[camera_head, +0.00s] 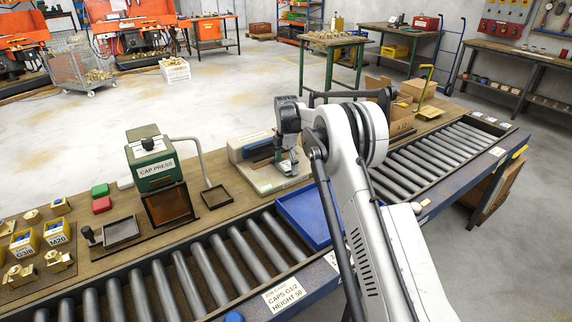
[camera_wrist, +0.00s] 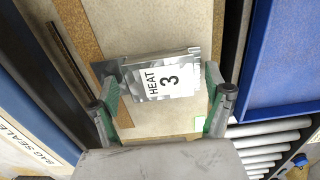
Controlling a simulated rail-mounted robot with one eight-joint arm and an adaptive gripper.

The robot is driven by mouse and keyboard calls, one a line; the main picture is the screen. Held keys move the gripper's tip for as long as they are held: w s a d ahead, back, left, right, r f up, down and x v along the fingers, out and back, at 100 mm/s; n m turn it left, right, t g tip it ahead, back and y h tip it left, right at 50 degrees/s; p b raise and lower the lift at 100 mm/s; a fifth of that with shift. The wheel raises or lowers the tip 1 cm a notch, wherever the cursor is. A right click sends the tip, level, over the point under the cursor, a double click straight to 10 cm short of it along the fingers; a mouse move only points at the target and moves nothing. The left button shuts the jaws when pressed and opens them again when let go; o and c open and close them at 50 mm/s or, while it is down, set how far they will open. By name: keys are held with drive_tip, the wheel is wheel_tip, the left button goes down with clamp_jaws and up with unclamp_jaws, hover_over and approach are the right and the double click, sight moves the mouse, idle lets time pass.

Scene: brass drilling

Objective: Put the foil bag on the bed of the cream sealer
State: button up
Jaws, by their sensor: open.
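The foil bag (camera_wrist: 182,93), silver with a white label reading HEAT 3, lies flat on the cream bed (camera_wrist: 160,30) of the sealer (camera_head: 262,182) in the wrist view. The sealer's blue side with its BAG SEALER label (camera_wrist: 28,135) shows at the left. My gripper (camera_wrist: 160,84) is open, with one finger beside each end of the bag; whether the fingertips touch it, I cannot tell. In the head view my gripper (camera_head: 291,166) is low over the sealer's bed and hides much of it.
A blue tray (camera_head: 292,207) lies on the roller conveyor (camera_head: 215,257) in front of the sealer. Cardboard boxes (camera_head: 398,118) stand to the right.

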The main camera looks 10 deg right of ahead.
sight(286, 164)
wheel_tip(286, 164, up, 12)
drive_tip(key=s+r+m+t, duration=0.2)
drive_tip(key=s+r+m, duration=0.4)
drive_tip(key=s+r, duration=0.5)
drive_tip(key=s+r+m+t, duration=0.2)
drive_tip(key=s+r+m, duration=0.45)
drive_tip(key=s, duration=0.75)
drive_tip(key=s+f+m+t, duration=0.1)
drive_tip(key=s+f+m, duration=0.1)
drive_tip(key=s, duration=0.8)
drive_tip(key=s+f+m+t, duration=0.1)
drive_tip(key=s+f+m, duration=0.2)
drive_tip(key=s, duration=0.6)
drive_tip(key=s+f+m+t, duration=0.1)
drive_tip(key=s+f+m, duration=0.2)
drive_tip(key=s, duration=0.7)
drive_tip(key=shift+s+m, duration=0.35)
drive_tip(key=shift+m, duration=0.5)
